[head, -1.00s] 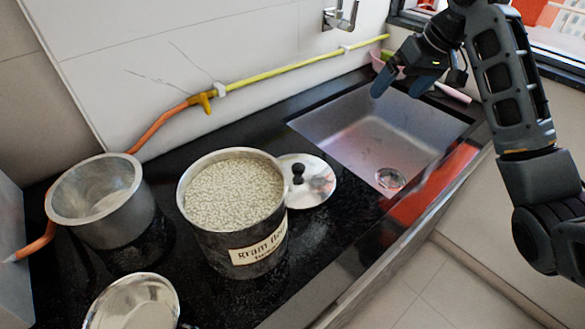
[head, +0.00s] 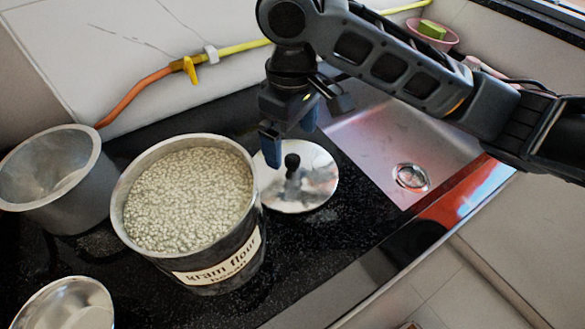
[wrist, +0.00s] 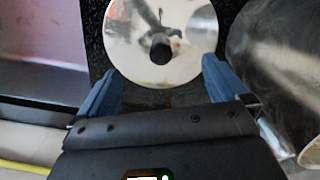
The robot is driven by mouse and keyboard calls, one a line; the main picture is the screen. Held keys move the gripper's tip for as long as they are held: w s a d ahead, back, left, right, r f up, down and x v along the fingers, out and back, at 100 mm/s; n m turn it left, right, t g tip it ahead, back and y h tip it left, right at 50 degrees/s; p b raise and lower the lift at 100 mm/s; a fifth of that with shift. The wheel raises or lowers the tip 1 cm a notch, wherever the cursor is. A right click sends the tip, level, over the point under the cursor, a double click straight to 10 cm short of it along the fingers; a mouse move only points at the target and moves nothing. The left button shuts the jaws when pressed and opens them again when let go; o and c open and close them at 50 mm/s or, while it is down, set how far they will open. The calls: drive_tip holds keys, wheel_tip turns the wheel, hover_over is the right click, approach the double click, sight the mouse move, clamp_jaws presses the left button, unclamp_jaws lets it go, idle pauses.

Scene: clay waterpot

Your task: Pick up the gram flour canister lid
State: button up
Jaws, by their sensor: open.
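The canister lid (head: 312,188) is a shiny round metal disc with a black knob (head: 292,162). It lies on the black counter between the canister and the sink. The gram flour canister (head: 190,205) is open and full of pale grains. My gripper (head: 288,140) is open and empty above the lid, with its blue fingers pointing down. In the wrist view the lid (wrist: 190,65) and its knob (wrist: 160,50) show beyond and between the two fingertips of my gripper (wrist: 160,80). I cannot tell the exact height of the fingers over the knob.
The canister stands close to the lid's left side. An empty metal pot (head: 50,175) is at the far left, and another shiny round metal piece (head: 68,305) at the lower left. The sink (head: 385,150) lies to the right. A yellow and orange hose (head: 150,80) runs along the wall.

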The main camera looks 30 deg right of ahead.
sight(294, 159)
wheel_tip(294, 159, down, 6)
drive_tip(key=shift+s, duration=0.15)
idle(0.3)
drive_tip(key=shift+s+f, duration=0.1)
clamp_jaws()
idle(0.7)
